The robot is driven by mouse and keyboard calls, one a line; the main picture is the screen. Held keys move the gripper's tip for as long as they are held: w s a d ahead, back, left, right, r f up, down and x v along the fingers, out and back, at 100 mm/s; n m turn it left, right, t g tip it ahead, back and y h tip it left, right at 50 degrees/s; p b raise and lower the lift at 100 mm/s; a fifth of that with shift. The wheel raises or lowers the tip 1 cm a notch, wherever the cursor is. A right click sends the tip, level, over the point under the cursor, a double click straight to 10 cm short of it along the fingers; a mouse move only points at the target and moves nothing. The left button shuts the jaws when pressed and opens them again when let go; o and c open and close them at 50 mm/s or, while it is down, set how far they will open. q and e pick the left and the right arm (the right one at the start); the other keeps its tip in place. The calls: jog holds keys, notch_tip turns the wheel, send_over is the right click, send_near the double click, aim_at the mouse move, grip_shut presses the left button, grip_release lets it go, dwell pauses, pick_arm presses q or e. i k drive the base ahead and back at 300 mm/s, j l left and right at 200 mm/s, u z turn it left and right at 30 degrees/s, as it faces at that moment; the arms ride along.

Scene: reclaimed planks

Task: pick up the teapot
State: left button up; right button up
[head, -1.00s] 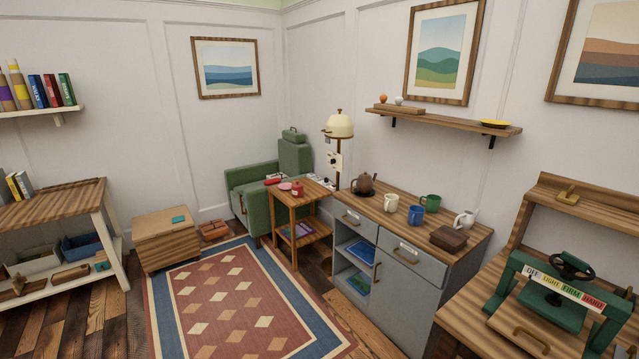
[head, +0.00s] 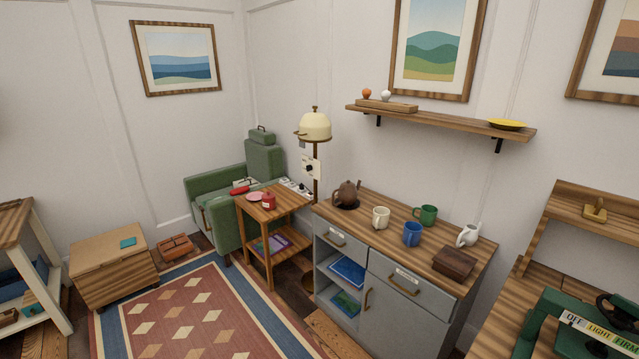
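A brown teapot (head: 347,193) stands upright at the back left of the wooden top of a grey cabinet (head: 425,312), on what looks like a dark round base. A white mug (head: 380,218), a blue mug (head: 412,235) and a green mug (head: 427,214) stand to its right on the same top. A small white jug (head: 468,235) and a brown box (head: 454,263) are farther right. Neither of my grippers shows in the head view.
A small side table (head: 271,208) with a red jar (head: 268,201) stands left of the cabinet, beside a green armchair (head: 262,163) and a lamp (head: 314,126). A shelf (head: 440,120) hangs above the cabinet. A patterned rug (head: 190,318) covers open floor at the front left.

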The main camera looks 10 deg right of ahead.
aim_at(347, 194)
jog(key=i, duration=1.7)
jog(key=z, duration=0.2)
